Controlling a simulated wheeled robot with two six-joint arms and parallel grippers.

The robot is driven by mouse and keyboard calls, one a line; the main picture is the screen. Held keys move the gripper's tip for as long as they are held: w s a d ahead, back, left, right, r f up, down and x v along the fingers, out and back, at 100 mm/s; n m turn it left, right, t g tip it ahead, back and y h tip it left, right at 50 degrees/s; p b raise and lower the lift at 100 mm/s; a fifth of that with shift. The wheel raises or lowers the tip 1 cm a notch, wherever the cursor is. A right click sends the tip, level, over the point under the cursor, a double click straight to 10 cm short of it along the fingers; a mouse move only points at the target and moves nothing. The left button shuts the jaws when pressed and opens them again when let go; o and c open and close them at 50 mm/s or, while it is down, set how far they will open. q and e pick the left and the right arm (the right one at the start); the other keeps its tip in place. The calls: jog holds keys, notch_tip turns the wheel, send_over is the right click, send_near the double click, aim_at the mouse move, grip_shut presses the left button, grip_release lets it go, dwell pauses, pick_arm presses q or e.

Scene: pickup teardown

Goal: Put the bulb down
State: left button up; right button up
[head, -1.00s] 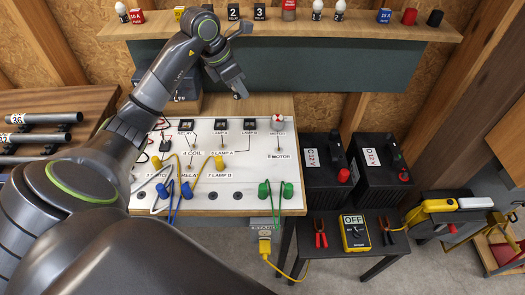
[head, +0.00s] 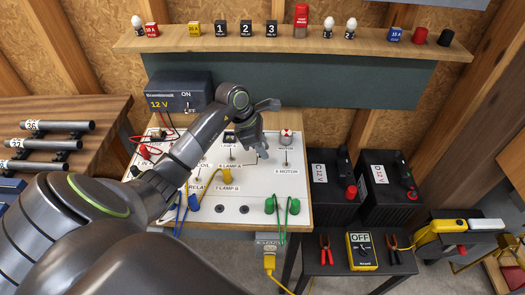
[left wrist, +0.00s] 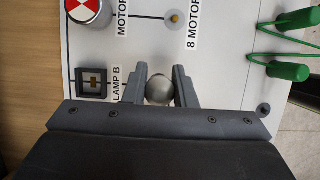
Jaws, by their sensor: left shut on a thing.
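My left gripper (head: 262,157) is low over the right half of the white circuit board (head: 262,190). In the left wrist view its two fingers (left wrist: 159,92) are shut on a round grey bulb (left wrist: 159,89), seen end-on. The head view does not show the bulb clearly. The LAMP B square socket (left wrist: 93,84) shows a bare cross-shaped centre, left of the fingers in the wrist view. I cannot tell the exact gap between bulb and board. My right gripper is not in view.
Spare bulbs (head: 328,27) stand on the shelf (head: 290,42). A red-and-white motor disc (head: 286,134) and green plugs (head: 294,206) are near the gripper. The 12 V supply (head: 178,92) is behind the board; batteries (head: 330,175) stand to the right.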

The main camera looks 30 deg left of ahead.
pick_arm(q)
notch_tip(320, 180, down, 2)
jog(key=shift+f, duration=0.25)
jog(key=shift+f, duration=0.2)
jog(key=o, duration=1)
jog(key=shift+c, duration=0.2)
jog(key=shift+r, duration=0.1)
